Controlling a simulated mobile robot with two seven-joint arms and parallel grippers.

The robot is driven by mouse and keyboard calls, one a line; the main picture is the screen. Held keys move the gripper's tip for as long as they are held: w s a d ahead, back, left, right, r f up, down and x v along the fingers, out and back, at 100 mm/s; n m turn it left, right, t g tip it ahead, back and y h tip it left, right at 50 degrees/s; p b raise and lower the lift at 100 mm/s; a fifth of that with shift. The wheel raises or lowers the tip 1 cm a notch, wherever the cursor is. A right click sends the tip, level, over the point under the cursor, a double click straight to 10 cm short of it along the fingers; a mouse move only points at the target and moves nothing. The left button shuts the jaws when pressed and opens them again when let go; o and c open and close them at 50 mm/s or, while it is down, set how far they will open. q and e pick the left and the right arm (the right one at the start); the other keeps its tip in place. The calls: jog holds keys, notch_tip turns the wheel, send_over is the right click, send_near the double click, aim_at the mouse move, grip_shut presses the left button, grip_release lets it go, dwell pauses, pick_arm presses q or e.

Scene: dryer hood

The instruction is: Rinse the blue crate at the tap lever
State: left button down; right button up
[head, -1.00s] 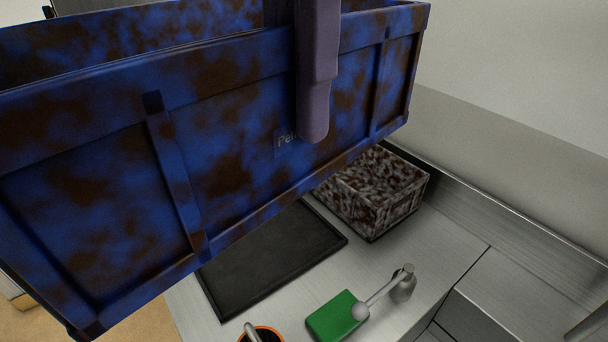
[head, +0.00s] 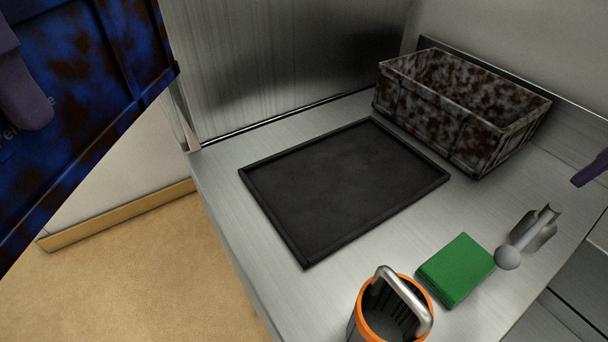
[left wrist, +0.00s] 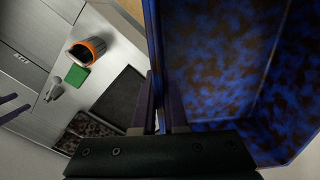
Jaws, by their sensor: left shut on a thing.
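The blue crate (head: 85,90), mottled with brown stains, hangs at the left edge of the head view, partly out of frame. My left gripper (head: 22,95) is shut on its wall; one purple finger lies against the outer side. In the left wrist view the crate (left wrist: 215,60) fills the right half, with the gripper (left wrist: 160,112) clamped on its wall. The tap lever (head: 508,257), grey with a ball end, stands at the right of the steel counter, apart from the crate. A purple fingertip of my right gripper (head: 590,170) shows at the right edge; its opening is unclear.
A black tray (head: 262,212) lies flat and empty on the counter. A stained grey crate (head: 440,110) stands at the back right. A green block (head: 455,270) and an orange-rimmed black container (head: 362,325) with a grey handle are near the front. Tan floor (head: 160,275) lies left of the counter.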

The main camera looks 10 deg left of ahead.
aim_at(522, 245)
pick_arm(q)
jog(key=shift+f+b, duration=0.8)
pick_arm(e)
jog(key=f, duration=0.3)
jog(key=w+a+f, duration=0.1)
jog(key=f, duration=0.7)
jog(key=shift+w+a+f, duration=0.15)
jog(key=shift+w, duration=0.15)
grip_shut()
